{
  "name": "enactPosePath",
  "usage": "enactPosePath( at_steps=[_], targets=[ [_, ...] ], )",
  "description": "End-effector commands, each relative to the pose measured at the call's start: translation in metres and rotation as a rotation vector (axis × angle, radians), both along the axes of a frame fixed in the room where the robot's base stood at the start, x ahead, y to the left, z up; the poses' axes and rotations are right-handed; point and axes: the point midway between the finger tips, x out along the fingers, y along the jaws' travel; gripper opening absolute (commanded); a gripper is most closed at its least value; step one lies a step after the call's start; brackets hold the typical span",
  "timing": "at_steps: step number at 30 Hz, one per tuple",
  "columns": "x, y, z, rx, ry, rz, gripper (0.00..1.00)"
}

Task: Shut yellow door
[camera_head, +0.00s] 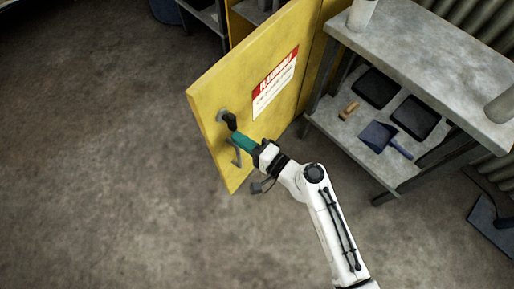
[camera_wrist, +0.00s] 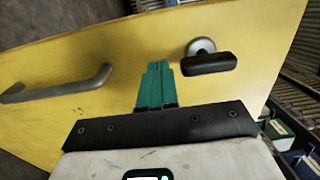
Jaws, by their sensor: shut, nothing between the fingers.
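The yellow door (camera_head: 247,88) of a yellow cabinet stands open in the head view, with a red and white "flammable" sign on it. It fills most of the wrist view (camera_wrist: 120,50). It carries a dark lever knob (camera_head: 228,119), which is at the right in the wrist view (camera_wrist: 208,60), and a grey bar handle (camera_head: 234,152), which is at the left in the wrist view (camera_wrist: 60,88). My gripper (camera_head: 236,139), with teal fingers, is shut and empty. Its fingertips (camera_wrist: 157,65) point at the door face between knob and handle. I cannot tell whether they touch it.
A grey metal workbench (camera_head: 430,65) stands to the right of the door. Its lower shelf holds black trays (camera_head: 415,117), a blue dustpan (camera_head: 380,137) and a brush (camera_head: 349,109). The concrete floor at the left is open.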

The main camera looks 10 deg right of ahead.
Motion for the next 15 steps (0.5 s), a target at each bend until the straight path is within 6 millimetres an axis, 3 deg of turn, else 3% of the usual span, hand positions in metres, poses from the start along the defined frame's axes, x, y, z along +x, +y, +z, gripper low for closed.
enactPosePath(
  at_steps=[6, 15],
  targets=[
    [0.021, 0.02, 0.001, -0.001, -0.002, 0.0, 0.0],
    [0.027, 0.027, 0.0, -0.001, -0.001, 0.0, 0.0]
  ],
)
